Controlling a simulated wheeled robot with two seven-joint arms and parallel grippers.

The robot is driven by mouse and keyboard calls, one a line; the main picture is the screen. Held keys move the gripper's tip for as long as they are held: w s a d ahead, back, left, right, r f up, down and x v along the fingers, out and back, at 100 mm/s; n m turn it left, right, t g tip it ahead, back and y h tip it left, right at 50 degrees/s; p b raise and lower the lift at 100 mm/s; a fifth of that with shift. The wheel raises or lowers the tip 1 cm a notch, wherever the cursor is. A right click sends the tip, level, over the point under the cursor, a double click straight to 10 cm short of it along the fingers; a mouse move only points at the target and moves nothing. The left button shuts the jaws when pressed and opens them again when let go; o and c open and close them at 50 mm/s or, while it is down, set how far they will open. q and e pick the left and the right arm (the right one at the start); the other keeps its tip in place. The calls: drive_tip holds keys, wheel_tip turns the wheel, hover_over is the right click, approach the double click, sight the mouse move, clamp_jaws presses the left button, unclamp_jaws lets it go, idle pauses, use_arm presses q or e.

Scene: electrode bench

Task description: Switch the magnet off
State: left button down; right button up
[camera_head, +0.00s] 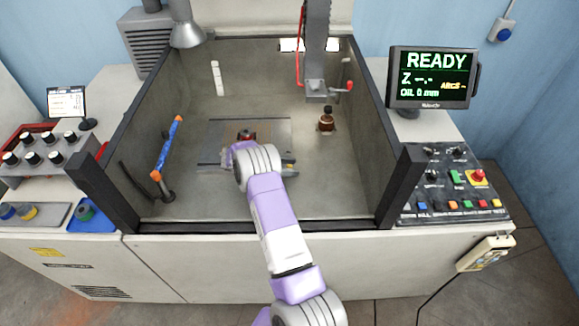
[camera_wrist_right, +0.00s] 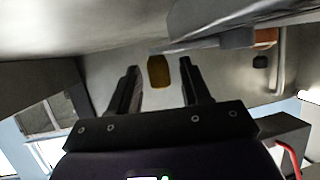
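A flat grey plate (camera_head: 272,130), which looks like the magnet, lies on the tank floor. A dark and reddish-brown piece (camera_head: 246,135) sits on it. My right arm reaches over the tank wall and covers the plate's front part. The right gripper's fingertips are hidden in the head view. In the right wrist view the right gripper (camera_wrist_right: 161,76) has its fingers apart. A yellow-brown tab (camera_wrist_right: 158,72) shows between and just beyond the fingertips; contact is not visible. I cannot tell for certain whether it is the magnet's switch. My left gripper is not in view.
Dark-edged tank walls (camera_head: 402,185) surround the work area. A blue-orange hose (camera_head: 168,148) stands at left. The machine head (camera_head: 317,88) hangs at the back, near a brown-topped holder (camera_head: 326,120). A control panel (camera_head: 455,185) and a READY screen (camera_head: 432,77) are at right.

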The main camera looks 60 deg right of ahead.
drive_tip(key=v, duration=0.7)
drive_tip(key=shift+w+a+r, duration=0.15)
drive_tip(key=shift+w+a, duration=0.05)
drive_tip(key=shift+w, duration=0.05)
drive_tip(key=shift+c, duration=0.4)
